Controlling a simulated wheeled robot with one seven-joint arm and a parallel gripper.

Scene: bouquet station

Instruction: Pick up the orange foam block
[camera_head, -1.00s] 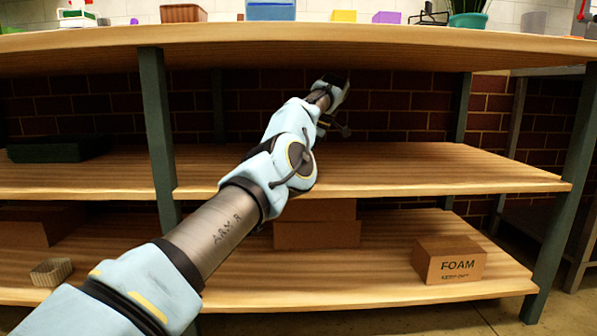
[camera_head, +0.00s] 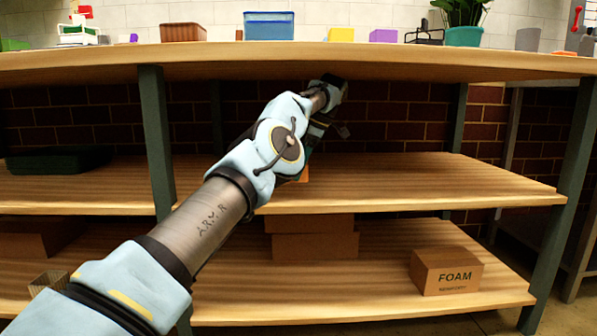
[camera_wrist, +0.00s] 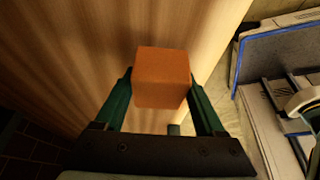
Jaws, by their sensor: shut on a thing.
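The orange foam block (camera_wrist: 161,66) sits between the two dark green fingers of my gripper (camera_wrist: 160,88) in the wrist view. The fingers are shut on its two sides. Behind it is pale wood, and I cannot tell whether the block touches it. In the head view only a small orange sliver (camera_head: 304,174) shows beside my arm, over the middle shelf (camera_head: 400,180). My arm hides the rest of the block and most of the gripper there.
The tabletop (camera_head: 400,62) runs close above my arm. A dark green tray (camera_head: 60,160) lies on the middle shelf at left. A box marked FOAM (camera_head: 446,272) and brown boxes (camera_head: 312,240) stand on the lower shelf. A blue-edged panel (camera_wrist: 275,45) is at right in the wrist view.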

